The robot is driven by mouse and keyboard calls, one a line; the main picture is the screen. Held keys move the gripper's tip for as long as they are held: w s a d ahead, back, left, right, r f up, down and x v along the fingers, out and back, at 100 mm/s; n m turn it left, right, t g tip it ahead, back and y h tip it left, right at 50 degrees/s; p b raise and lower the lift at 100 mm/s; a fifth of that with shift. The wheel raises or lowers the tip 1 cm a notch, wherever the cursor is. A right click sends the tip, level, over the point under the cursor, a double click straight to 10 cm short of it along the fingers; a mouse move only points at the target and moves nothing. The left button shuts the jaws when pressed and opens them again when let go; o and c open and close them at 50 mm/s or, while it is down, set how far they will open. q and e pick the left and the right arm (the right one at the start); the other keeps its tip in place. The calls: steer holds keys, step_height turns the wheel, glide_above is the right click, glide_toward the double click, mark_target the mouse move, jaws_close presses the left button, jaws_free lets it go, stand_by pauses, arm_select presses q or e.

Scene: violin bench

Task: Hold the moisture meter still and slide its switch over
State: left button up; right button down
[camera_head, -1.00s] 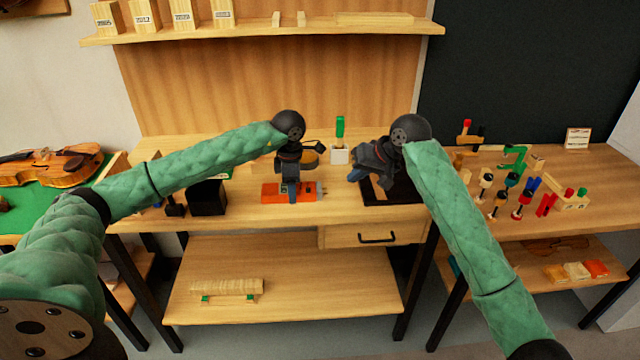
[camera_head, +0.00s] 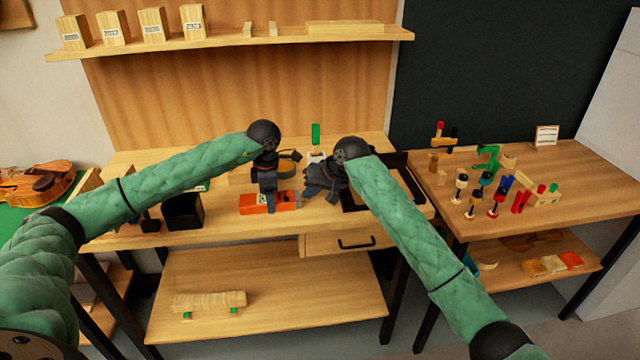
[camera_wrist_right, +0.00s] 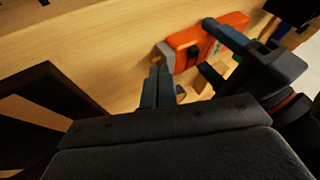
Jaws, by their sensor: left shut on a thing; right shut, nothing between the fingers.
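The moisture meter (camera_head: 252,204) is an orange block with a grey end, lying on the bench. My left gripper (camera_head: 269,206) comes down over it and is shut on its body. In the right wrist view the meter (camera_wrist_right: 184,42) shows a small dark patch, perhaps the switch, near its grey end. The left gripper's blue finger (camera_wrist_right: 224,34) lies across it there. My right gripper (camera_head: 312,194) is shut and empty, just right of the meter. Its blue fingertips (camera_wrist_right: 157,84) appear close to the grey end; I cannot tell whether they touch.
A dark tray (camera_head: 420,198) lies behind and right of my right gripper. A green-handled tool (camera_head: 316,134) stands in a white holder behind. A black box (camera_head: 184,211) sits left of the meter. Clamps and pegs crowd the right table (camera_head: 590,170).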

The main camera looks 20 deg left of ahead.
steer(key=shift+s+a+r, duration=0.1)
steer(key=shift+s+a, duration=0.4)
steer(key=shift+a, duration=0.3)
steer(key=shift+s+a+r, duration=0.1)
steer(key=shift+s+a, duration=0.4)
steer(key=shift+a, duration=0.25)
steer(key=shift+s+a, duration=0.35)
steer(key=shift+a, duration=0.25)
steer(key=shift+s+a, duration=0.35)
steer(key=shift+a, duration=0.2)
steer(key=shift+d, duration=0.1)
steer(key=w+d, duration=0.2)
steer(key=d, duration=0.1)
steer(key=shift+w+d+f, duration=0.1)
steer(key=shift+d+f, duration=0.05)
steer(key=v, duration=1)
arm_select(q)
steer(key=o, duration=1.1)
steer(key=shift+o, duration=0.2)
